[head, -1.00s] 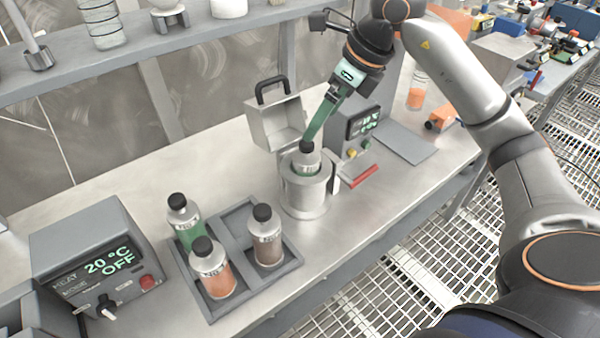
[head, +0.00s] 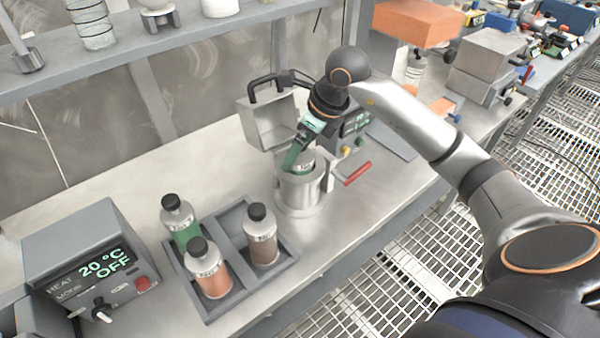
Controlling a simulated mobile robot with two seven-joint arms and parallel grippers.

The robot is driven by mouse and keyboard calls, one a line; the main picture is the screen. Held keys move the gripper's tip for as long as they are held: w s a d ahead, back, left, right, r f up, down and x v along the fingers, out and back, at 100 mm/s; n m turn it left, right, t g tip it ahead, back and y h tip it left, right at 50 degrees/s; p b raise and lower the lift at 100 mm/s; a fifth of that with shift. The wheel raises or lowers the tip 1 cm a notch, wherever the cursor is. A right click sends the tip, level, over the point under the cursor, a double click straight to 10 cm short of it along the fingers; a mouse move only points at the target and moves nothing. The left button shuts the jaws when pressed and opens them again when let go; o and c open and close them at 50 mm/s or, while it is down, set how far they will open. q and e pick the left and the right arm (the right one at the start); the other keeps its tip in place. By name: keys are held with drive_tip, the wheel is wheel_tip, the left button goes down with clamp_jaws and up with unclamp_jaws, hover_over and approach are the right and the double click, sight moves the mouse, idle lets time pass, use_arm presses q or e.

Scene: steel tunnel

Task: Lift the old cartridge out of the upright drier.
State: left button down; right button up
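The upright drier (head: 299,194) is a steel cylinder on the bench, with its grey lid (head: 268,122) swung open behind it. The old cartridge (head: 307,162) stands in the drier's mouth. Only a small part of its upper body shows; its cap is hidden behind my fingers. My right gripper (head: 291,165) comes down from the upper right, with its green fingers at the cartridge's top. The view does not show whether they are closed on it. My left gripper is not in view.
A grey tray (head: 226,238) at the front holds a green, an orange and a brown capped bottle. A heater box (head: 92,262) reading 20 °C OFF stands at left. A red-handled part (head: 357,173) lies right of the drier. Bare bench lies behind the tray.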

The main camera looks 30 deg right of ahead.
drive_tip(key=shift+f, duration=0.15)
clamp_jaws()
idle(0.8)
